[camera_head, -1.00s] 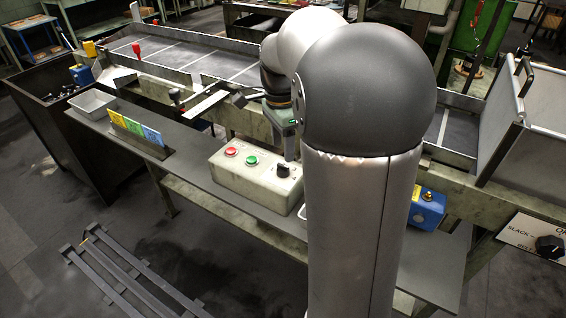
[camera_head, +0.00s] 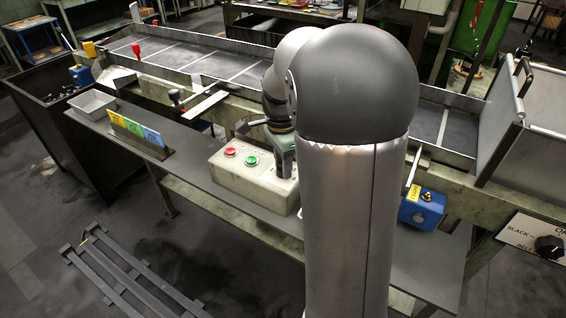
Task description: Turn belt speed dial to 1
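A pale control box (camera_head: 240,180) stands on the grey shelf in front of the conveyor. It has a red button (camera_head: 230,152), a green button (camera_head: 251,161) and a black dial at its right end. My gripper (camera_head: 285,168) points down at the dial's place, at or just above the box top. It covers the dial almost wholly, so its pointer and setting cannot be read. The fingers are small and partly behind my arm; whether they are open, shut or touching the dial does not show.
Another black knob (camera_head: 549,245) sits on a white panel at the right edge. A blue box (camera_head: 422,208) stands right of my arm. Colored cards (camera_head: 136,131) and a grey tray (camera_head: 92,104) stand left on the shelf. The shelf between cards and control box is clear.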

